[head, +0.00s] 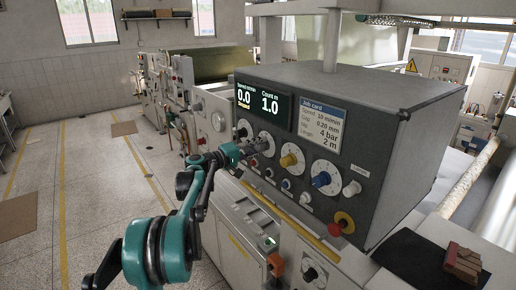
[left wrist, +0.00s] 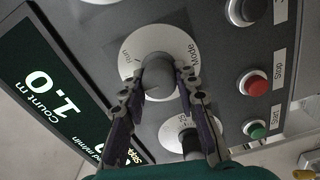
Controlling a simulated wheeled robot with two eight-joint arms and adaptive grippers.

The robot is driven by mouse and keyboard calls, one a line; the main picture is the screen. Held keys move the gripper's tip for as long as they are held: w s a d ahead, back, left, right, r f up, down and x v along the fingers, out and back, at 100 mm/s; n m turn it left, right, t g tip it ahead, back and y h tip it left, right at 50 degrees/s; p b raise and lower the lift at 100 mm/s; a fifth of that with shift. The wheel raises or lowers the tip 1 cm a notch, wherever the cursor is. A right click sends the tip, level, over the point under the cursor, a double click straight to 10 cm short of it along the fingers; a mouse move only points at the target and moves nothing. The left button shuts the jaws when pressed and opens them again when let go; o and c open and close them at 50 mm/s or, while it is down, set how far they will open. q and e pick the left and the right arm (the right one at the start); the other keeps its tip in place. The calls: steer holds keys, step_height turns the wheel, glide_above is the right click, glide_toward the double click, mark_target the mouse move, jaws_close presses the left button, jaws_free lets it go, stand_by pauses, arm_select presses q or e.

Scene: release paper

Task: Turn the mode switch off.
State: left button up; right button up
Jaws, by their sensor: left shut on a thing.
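The mode switch is a round grey knob (left wrist: 160,74) on a white dial plate (left wrist: 133,58) marked "Mode" and "Run" in the left wrist view. My left gripper (left wrist: 163,88) is shut on this knob, one finger on each side. In the head view my left gripper (head: 258,147) reaches the control panel just below the dark display, and its fingers cover most of the knob. The white dial plate (head: 267,138) shows behind them. I cannot make out the knob's pointer. My right gripper is not in view.
The display (head: 264,101) reads speed 0.0, "Stopped", count 1.0. A yellow knob (head: 289,160), a blue knob (head: 321,179) and a red emergency button (head: 342,222) sit to the right. Red (left wrist: 257,86) and green (left wrist: 256,130) buttons are close beside the gripper.

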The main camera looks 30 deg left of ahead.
arm_select(q)
steer(key=shift+d+f, duration=0.15)
steer(key=o, duration=1.2)
steer(key=shift+c, duration=0.2)
steer(key=shift+s+a, duration=0.25)
steer(key=shift+s, duration=0.15)
steer(key=v, duration=1.1)
steer(key=shift+d, duration=0.15)
